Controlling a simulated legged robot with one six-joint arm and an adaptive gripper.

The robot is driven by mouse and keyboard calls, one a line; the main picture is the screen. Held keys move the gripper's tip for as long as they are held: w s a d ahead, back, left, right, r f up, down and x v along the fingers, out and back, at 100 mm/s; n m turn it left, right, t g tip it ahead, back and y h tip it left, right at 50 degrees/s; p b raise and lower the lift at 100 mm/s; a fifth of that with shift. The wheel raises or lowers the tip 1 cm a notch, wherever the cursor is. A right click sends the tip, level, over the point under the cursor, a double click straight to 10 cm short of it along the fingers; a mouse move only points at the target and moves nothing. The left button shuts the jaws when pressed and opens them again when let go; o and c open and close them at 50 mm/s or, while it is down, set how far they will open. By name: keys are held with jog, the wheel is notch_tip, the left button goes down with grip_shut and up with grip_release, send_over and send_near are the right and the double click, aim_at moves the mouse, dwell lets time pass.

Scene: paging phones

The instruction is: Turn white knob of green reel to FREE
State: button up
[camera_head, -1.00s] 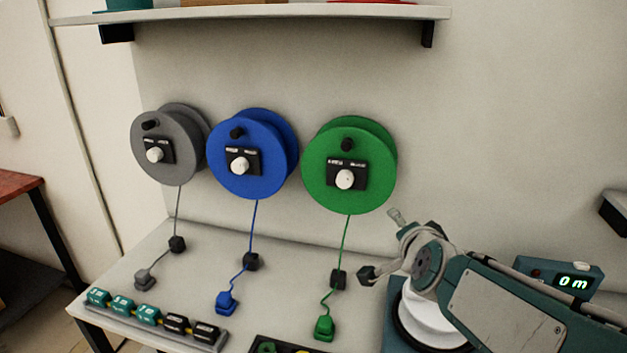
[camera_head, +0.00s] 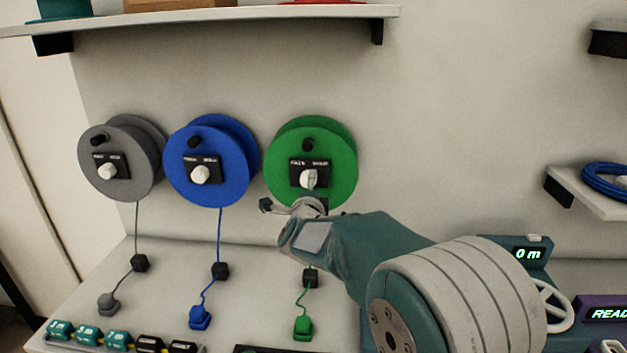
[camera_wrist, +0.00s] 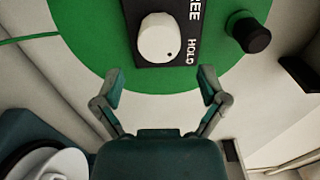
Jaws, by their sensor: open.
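The green reel (camera_head: 341,163) is mounted on the wall, right of the blue and grey reels. Its white knob (camera_wrist: 160,37) sits on a black plate (camera_wrist: 184,13) lettered HOLD, with another word ending in "EE". In the wrist view the knob's dark dot is at its lower right, toward HOLD. My gripper (camera_wrist: 160,92) is open and empty, its two fingers spread below the knob and apart from it. In the head view my gripper is in front of the reel's lower part, and the knob (camera_head: 308,178) is partly covered.
A black crank handle (camera_wrist: 250,34) sticks out of the reel right of the plate. The blue reel (camera_head: 208,172) is close on the left. A shelf (camera_head: 215,16) is above; wall right of the reel is clear.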

aim_at(303, 183)
jog(key=w+a, duration=0.1)
jog(key=w, duration=0.1)
jog(key=w+a, duration=0.1)
jog(key=w, duration=0.1)
jog(key=shift+a+f, duration=0.2)
jog(key=shift+a, duration=0.1)
jog(key=shift+w+d+r, duration=0.15)
jog(key=shift+d, duration=0.9)
jog(key=shift+c, duration=1.2)
jog(key=shift+a, duration=0.2)
jog(key=c, duration=0.9)
jog(key=shift+a, duration=0.3)
